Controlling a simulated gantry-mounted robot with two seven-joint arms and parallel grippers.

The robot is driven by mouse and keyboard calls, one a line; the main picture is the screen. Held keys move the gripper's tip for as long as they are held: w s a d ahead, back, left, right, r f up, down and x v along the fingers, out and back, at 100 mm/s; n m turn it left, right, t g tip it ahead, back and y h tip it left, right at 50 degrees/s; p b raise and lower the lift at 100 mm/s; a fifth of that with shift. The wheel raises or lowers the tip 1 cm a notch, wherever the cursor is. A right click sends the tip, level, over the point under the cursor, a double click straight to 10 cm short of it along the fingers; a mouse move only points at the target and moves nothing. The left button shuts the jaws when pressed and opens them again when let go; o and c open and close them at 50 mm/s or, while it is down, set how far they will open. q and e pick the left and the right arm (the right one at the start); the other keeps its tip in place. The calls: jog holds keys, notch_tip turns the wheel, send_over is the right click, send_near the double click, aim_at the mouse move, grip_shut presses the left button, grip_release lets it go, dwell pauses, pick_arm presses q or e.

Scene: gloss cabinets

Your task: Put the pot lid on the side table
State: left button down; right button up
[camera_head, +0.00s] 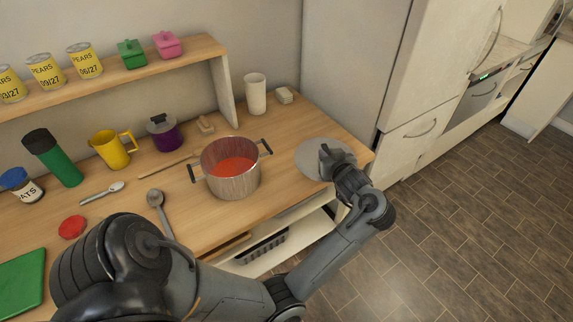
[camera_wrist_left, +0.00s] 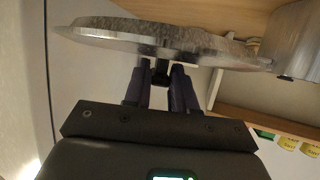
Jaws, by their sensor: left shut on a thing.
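The pot lid (camera_head: 310,160) is a flat grey disc over the right end of the wooden table (camera_head: 290,119), right of the pot. My left gripper (camera_head: 337,160) is shut on the lid, at its middle. In the left wrist view the fingers (camera_wrist_left: 160,88) close on a small dark knob against the lid (camera_wrist_left: 150,40). I cannot tell whether the lid touches the tabletop. The metal pot (camera_head: 232,180) stands uncovered with red contents; its side also shows in the left wrist view (camera_wrist_left: 298,42). My right gripper is not in view.
A ladle (camera_head: 160,212) lies left of the pot. A raised shelf (camera_head: 110,84) holds cans and small pots. A grey cabinet (camera_head: 345,60) stands beyond the table's right end.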

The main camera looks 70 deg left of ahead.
aim_at(318, 146)
pick_arm(q)
jog(key=x, duration=0.4)
jog(key=f+b+x, duration=0.1)
jog(key=x, duration=0.3)
jog(key=b+x, duration=0.1)
jog(key=x, duration=0.3)
jog(key=shift+w+d+f, duration=0.1)
jog(key=shift+w+f, duration=0.2)
jog(key=shift+f, duration=0.1)
jog(key=shift+f+b, duration=0.4)
jog(key=shift+f, duration=1.6)
jog(key=shift+f, duration=0.2)
jog(key=c, duration=0.9)
grip_release()
